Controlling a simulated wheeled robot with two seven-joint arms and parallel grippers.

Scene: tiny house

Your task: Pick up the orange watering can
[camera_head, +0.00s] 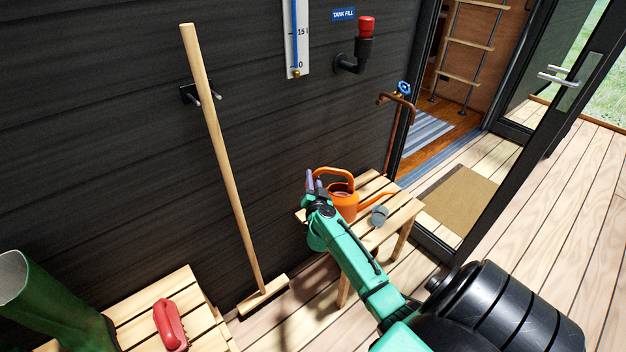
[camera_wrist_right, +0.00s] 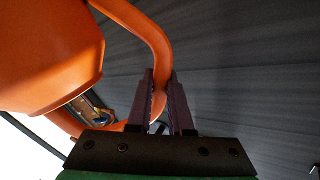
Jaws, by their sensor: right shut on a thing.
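The orange watering can (camera_head: 344,207) is at the small slatted wooden table (camera_head: 401,214), beside the dark wall. Its spout points right. I cannot tell whether its base touches the table top. My right gripper (camera_head: 313,182) is at the left side of the can, shut on its handle. In the right wrist view the two fingers (camera_wrist_right: 160,105) are closed around the curved orange handle (camera_wrist_right: 151,38), and the can's body (camera_wrist_right: 45,50) fills the upper left. My left gripper is not in view.
A grey cup-like item (camera_head: 379,215) is on the table, right of the can. A wooden broom (camera_head: 228,170) leans on the wall to the left. A red item (camera_head: 169,322) and a green boot (camera_head: 45,305) are at the lower left. A copper tap (camera_head: 401,95) is above the table.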

